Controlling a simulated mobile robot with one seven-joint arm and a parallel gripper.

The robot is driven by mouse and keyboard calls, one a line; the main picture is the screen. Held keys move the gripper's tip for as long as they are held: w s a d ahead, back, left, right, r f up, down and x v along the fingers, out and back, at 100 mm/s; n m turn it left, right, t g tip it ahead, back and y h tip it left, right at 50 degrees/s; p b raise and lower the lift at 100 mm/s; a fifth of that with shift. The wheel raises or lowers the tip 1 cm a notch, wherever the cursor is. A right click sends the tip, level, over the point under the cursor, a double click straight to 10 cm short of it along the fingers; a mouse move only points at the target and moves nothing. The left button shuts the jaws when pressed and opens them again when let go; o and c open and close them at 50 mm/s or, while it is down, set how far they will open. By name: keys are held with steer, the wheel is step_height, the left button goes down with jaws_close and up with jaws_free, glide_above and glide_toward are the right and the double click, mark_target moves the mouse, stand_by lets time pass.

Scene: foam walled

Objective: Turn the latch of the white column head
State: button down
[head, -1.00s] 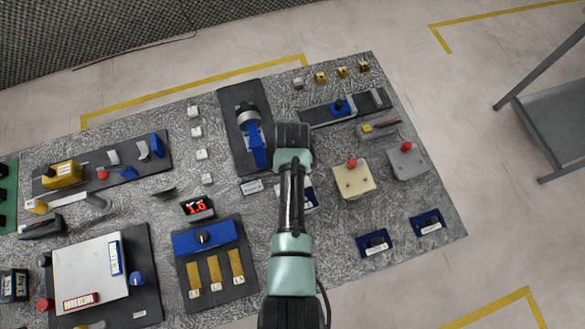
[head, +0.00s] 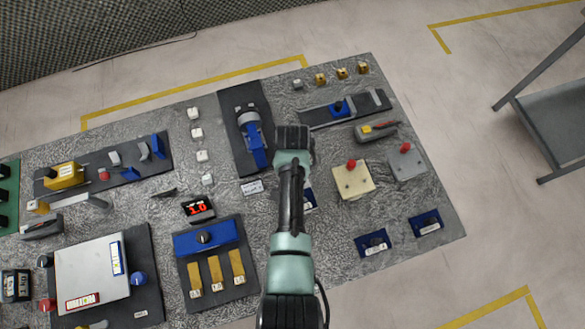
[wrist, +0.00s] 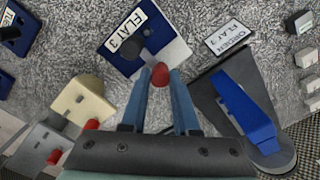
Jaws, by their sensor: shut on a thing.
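In the wrist view my gripper (wrist: 160,80) points at the board, its two blue fingers closed on a small red piece (wrist: 160,75). The red piece stands in front of a blue panel marked FLAT 3 (wrist: 125,32), which has a dark round knob. A white patch (wrist: 178,52) shows right behind the red piece. I cannot tell whether it is the column head or part of the panel. In the head view my gripper (head: 292,155) is seen from above over the board, and its fingers are hidden under the arm. The latch's turn cannot be made out.
A blue lever on a dark plate (wrist: 240,105) lies close on the right in the wrist view. A beige block with a red knob (wrist: 82,100) is close on the left. A label plate (wrist: 230,40) lies flat near the lever. Many other fixtures crowd the board (head: 330,240).

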steer(key=c, duration=0.7)
jaws_free()
steer(key=shift+o, duration=0.2)
steer(key=shift+r, duration=0.1)
step_height(320, 180, up, 13)
steer(key=b, duration=0.2)
